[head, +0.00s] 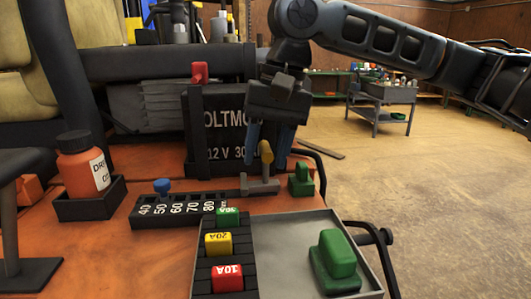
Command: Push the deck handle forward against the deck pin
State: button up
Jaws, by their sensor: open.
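The deck handle (266,157) is an upright lever with a yellow-brown grip on a grey base. It stands at the right end of the black height scale (180,209), which is marked 40 to 80. The deck pin, seemingly the blue-headed peg (162,187), sits in the scale near the 50 mark, left of the handle and apart from it. My gripper (267,164) points down, open, with one blue finger on each side of the handle's grip in this view. I cannot tell whether either finger touches it.
A black battery (228,130) with a red cap stands behind the handle. A green block (301,181) stands just to its right. In front are a fuse rack (203,281) and a grey tray (298,226) holding a large green piece. An orange bottle (83,168) stands left.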

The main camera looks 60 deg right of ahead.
jog(key=shift+f, duration=0.3)
grip_shut()
dwell(0.3)
